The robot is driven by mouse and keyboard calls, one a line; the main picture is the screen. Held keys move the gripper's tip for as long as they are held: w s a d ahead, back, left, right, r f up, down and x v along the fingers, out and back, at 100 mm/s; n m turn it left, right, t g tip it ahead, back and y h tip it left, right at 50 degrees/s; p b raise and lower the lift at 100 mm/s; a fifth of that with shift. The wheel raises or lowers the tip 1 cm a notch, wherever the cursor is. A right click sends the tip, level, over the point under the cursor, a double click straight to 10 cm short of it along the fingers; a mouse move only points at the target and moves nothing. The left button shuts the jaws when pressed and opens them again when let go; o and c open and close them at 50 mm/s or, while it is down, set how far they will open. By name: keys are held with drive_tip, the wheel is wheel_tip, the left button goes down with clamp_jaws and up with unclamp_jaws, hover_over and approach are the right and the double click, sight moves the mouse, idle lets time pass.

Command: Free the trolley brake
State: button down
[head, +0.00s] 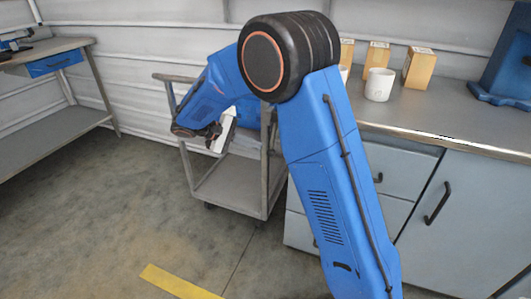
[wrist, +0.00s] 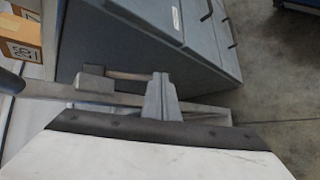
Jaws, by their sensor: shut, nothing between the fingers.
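The grey trolley (head: 235,190) stands beside the cabinets, with its lower shelf and posts in view. In the wrist view its grey rail (wrist: 45,89) runs across behind my gripper. A small dark grey block (wrist: 93,82) with a brownish bar (wrist: 128,76) sits at that rail; it may be the brake, but I cannot tell for certain. My gripper (wrist: 159,78) is shut and empty, its grey fingers over the right end of the bar. Whether they touch it is unclear. In the head view my arm hides much of the trolley's top, and the fingertips are hidden.
The counter (head: 450,128) with drawers and doors stands right of the trolley, holding a white mug (head: 379,85), several cardboard boxes (head: 419,67) and a blue device (head: 508,60). A workbench (head: 45,50) stands at the left. The floor between is clear, with a yellow strip (head: 180,282).

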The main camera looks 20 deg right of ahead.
drive_tip(key=w+a+f+t+h, duration=0.1)
drive_tip(key=w+a+f+h, duration=0.1)
drive_tip(key=w+a+f, duration=0.1)
drive_tip(key=shift+w+a+f+n, duration=0.4)
drive_tip(key=shift+a+f, duration=0.2)
drive_tip(key=shift+a, duration=0.3)
drive_tip(key=x, duration=1)
drive_tip(key=shift+s+a, duration=0.1)
